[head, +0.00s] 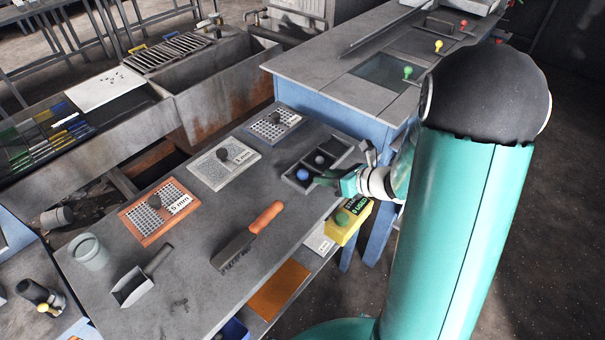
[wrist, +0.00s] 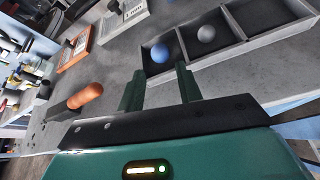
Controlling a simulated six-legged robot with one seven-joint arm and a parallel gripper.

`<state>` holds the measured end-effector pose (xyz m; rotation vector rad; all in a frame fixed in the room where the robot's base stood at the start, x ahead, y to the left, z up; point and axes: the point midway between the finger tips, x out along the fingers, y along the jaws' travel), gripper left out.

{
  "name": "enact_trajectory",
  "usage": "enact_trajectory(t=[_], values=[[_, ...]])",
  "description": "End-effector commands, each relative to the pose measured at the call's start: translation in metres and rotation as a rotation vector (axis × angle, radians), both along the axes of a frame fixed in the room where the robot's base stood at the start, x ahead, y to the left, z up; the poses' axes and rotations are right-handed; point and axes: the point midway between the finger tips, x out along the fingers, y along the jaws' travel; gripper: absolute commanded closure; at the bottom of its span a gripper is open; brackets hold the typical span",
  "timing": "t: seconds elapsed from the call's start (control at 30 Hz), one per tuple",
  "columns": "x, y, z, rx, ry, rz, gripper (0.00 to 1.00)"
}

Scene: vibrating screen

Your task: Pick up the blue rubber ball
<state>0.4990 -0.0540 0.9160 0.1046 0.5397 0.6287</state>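The blue rubber ball (head: 303,174) sits in the left end compartment of a dark divided tray (head: 335,148) on the grey table. It also shows in the wrist view (wrist: 160,53), ahead of my fingers and roughly between their lines. My gripper (wrist: 158,82) is open, with its two green fingers apart and nothing between them. In the head view my gripper (head: 322,179) is beside the tray, just right of the ball. The fingertips look short of the ball in the wrist view; the exact gap cannot be told.
A grey ball (head: 320,159) lies in the tray's middle compartment; thin walls divide the compartments. A brush with an orange handle (head: 265,217), a scoop (head: 132,289), a grey cup (head: 88,251) and sieve plates (head: 224,162) lie on the table. A yellow box (head: 345,222) is below the table edge.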

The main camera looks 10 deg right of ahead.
Motion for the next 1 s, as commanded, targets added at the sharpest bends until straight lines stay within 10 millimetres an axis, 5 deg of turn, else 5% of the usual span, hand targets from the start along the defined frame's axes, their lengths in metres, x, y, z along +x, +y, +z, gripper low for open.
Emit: enact_trajectory(t=[0.53,0.83,1.0], values=[[0.048,0.040,-0.025,-0.001,0.000,0.001,0.65],[0.054,0.043,-0.029,-0.002,-0.001,-0.001,0.65],[0.053,0.043,-0.029,-0.001,-0.002,-0.002,0.92]])
